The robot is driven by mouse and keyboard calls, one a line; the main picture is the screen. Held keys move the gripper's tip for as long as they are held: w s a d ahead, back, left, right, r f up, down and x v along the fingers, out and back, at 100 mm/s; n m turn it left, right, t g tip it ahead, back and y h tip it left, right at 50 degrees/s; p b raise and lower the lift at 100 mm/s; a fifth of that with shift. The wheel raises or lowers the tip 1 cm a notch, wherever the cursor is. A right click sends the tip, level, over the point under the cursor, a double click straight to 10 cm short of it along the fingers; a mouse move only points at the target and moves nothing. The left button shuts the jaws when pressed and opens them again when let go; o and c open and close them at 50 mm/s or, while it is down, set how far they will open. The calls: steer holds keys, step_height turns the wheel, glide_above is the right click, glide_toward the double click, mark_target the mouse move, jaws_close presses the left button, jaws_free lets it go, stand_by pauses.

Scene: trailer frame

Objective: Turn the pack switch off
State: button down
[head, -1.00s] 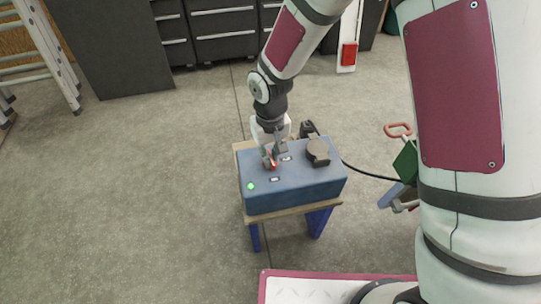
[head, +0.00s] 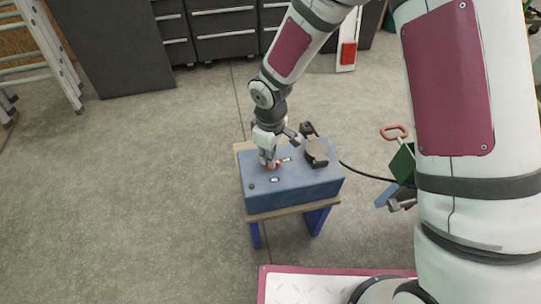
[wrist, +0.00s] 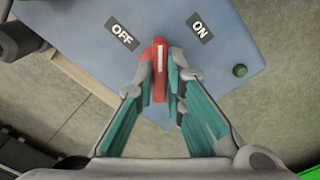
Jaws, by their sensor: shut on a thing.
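The blue pack box (head: 310,185) sits on a small stand. Its red switch handle (wrist: 160,70), with a white stripe, lies between the OFF label (wrist: 122,33) and the ON label (wrist: 200,28) in the wrist view. My gripper (wrist: 161,84) is shut on the handle, one finger on each side. In the head view my gripper (head: 268,160) hides most of the handle (head: 273,167). The small round lamp (head: 251,186) on the box is dark; it also shows dark green in the wrist view (wrist: 240,70).
The wooden-topped stand (head: 287,211) has blue legs. A green and blue object with a red handle (head: 396,132) is to the right. The floor left is clear.

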steer(key=shift+n, duration=0.6)
steer(key=n+p, duration=0.2)
steer(key=n, duration=0.1)
steer(key=shift+n, duration=1.1)
steer(key=shift+n+p, duration=0.8)
steer(key=shift+n, duration=0.7)
steer(key=shift+w, duration=0.1)
steer(key=c, duration=1.6)
jaws_free()
steer(key=shift+o, duration=0.2)
